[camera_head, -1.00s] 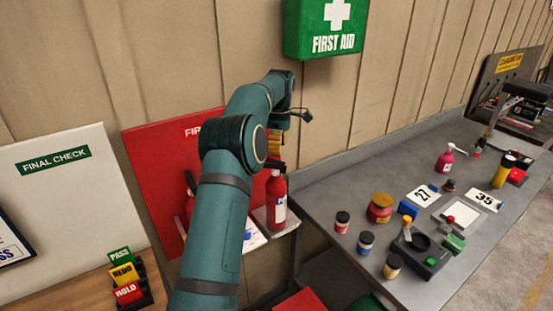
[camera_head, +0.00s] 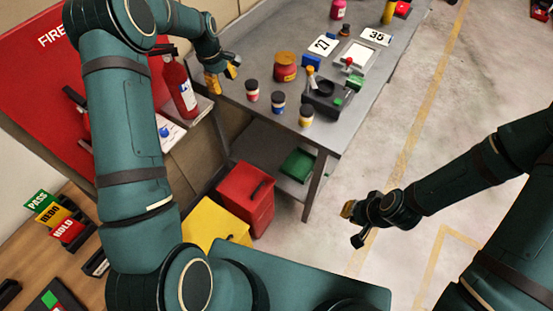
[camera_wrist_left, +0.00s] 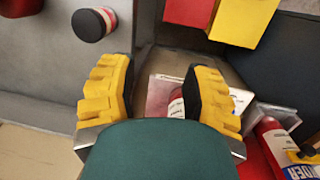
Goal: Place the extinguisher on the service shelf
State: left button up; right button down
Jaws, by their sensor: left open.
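A red extinguisher (camera_head: 181,88) with a white label stands on a small grey ledge (camera_head: 201,108) at the red FIRE board. In the left wrist view a red extinguisher (camera_wrist_left: 272,140) shows at the lower right, outside the fingers. My left gripper (camera_head: 222,76) is open and empty, above the bench's near left end, right of the extinguisher. Its yellow fingers stand apart in the left wrist view (camera_wrist_left: 157,85). My right gripper (camera_head: 350,212) is over the floor right of the bench; its opening is unclear. Which surface is the service shelf is unclear.
The grey bench (camera_head: 240,58) holds several jars and number cards. Its lower shelf (camera_head: 262,145) carries a green box (camera_head: 297,165). A red bin (camera_head: 245,197) and a yellow bin (camera_head: 213,224) stand in front. Open floor lies at right.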

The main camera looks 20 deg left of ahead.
pick_arm(q)
jog(key=s+d+f+m+h, duration=0.1)
jog(key=s+d+f+m, duration=0.4)
jog(key=d, duration=0.4)
jog(key=s+d+f+m+h, duration=0.1)
jog(key=s+d+f+m, duration=0.1)
jog(key=s+d+f, duration=0.5)
jog(key=s+d+m+t, duration=0.1)
jog(key=s+d+m, duration=0.4)
jog(key=s+d, duration=0.4)
jog(key=s, duration=0.5)
jog(key=shift+d+f+m, duration=0.2)
jog(key=shift+m, duration=0.1)
notch_tip(320, 180, down, 12)
jog(key=b, duration=1.1)
jog(key=shift+s+d+f, duration=0.15)
jog(key=shift+s+d, duration=0.1)
